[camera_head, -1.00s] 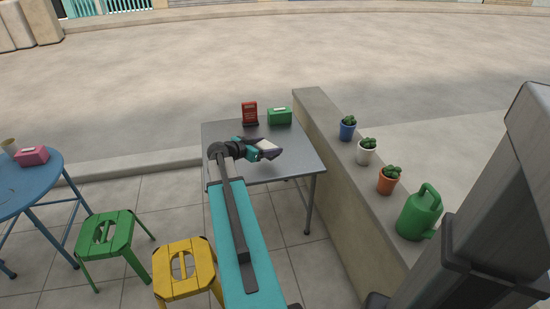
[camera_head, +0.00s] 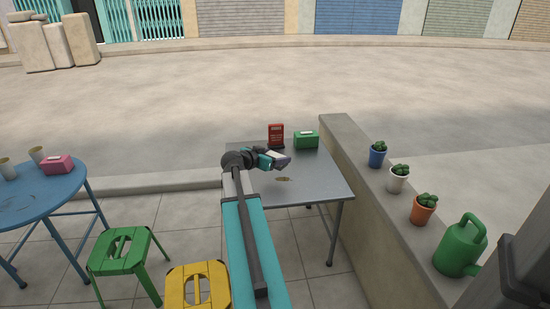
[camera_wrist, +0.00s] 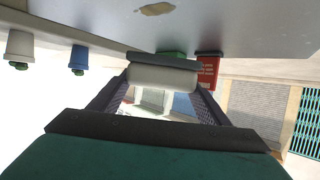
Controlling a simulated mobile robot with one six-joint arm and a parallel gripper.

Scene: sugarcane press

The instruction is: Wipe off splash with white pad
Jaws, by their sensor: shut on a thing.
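My gripper (camera_head: 284,159) is shut on the white pad (camera_wrist: 162,77), seen from behind between the two fingers in the wrist view. The pad has a pale body and a grey face turned to the tabletop. A tan, irregular splash (camera_head: 283,179) lies on the grey metal table (camera_head: 318,183), just in front of the gripper in the head view. The splash also shows at the top edge of the wrist view (camera_wrist: 156,9), where the picture is upside down. The pad is apart from the splash and appears held above the table.
A red stand (camera_head: 276,135) and a green box (camera_head: 306,140) stand at the table's back edge. A low wall (camera_head: 370,190) with potted plants and a green watering can (camera_head: 461,246) runs along the right. Stools and a blue round table (camera_head: 38,190) are at left.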

